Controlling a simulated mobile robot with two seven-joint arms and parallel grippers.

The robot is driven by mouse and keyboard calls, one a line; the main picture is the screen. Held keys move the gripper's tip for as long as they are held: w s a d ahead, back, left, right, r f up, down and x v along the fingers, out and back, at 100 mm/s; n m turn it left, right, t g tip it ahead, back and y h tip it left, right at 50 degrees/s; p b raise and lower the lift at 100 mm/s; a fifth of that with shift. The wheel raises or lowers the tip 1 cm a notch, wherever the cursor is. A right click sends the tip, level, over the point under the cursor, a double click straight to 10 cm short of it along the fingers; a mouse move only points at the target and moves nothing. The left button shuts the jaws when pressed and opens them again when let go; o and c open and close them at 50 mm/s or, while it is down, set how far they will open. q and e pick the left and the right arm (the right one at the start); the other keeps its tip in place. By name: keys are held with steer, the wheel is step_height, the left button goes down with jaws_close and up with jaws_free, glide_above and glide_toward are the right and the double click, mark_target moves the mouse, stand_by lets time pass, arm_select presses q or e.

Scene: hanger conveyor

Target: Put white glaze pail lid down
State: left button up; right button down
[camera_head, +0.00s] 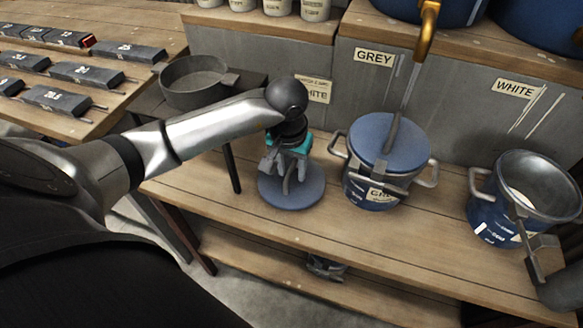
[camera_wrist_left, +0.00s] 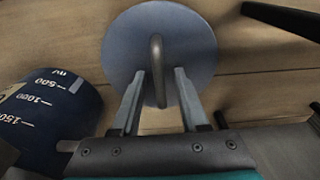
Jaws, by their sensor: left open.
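The white glaze pail lid (camera_head: 305,192) is a round blue disc lying flat on the wooden bench, left of the grey pail. In the left wrist view the lid (camera_wrist_left: 192,45) shows its upright loop handle (camera_wrist_left: 156,62). My left gripper (camera_head: 286,183) is open over the lid, its two fingers (camera_wrist_left: 160,78) on either side of the handle with gaps. The white glaze pail (camera_head: 490,212) stands uncovered at the right, its metal interior showing. My right gripper (camera_head: 524,212) is at that pail's near side; I cannot tell whether its jaws are closed.
The lidded grey pail (camera_head: 373,190) stands between my left gripper and the open pail, with a long handle rising above it. A dark pan (camera_head: 195,82) sits on a side stand at the left. Bench space lies in front of the pails.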

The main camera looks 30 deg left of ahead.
mark_target(290, 172)
arm_select(q)
steer(key=shift+r, duration=0.1)
arm_select(e)
steer(key=shift+r, duration=0.1)
arm_select(q)
step_height(290, 172, up, 12)
steer(key=s+p, duration=0.1)
steer(key=p, duration=0.2)
steer(key=shift+s+d, duration=0.15)
steer(key=shift+s, duration=0.05)
arm_select(e)
steer(key=shift+g, duration=0.3)
steer(key=shift+s+a+r, duration=0.2)
steer(key=shift+s+r, duration=0.15)
steer(key=shift+s, duration=0.35)
steer(key=shift+s+a+r, duration=0.15)
steer(key=shift+s+r, duration=0.25)
steer(key=shift+s, duration=0.25)
steer(key=shift+s+a+r, duration=0.2)
steer(key=shift+s+r, duration=0.15)
steer(key=shift+s, duration=0.35)
steer(key=shift+w, duration=0.4)
steer(key=shift+d, duration=0.35)
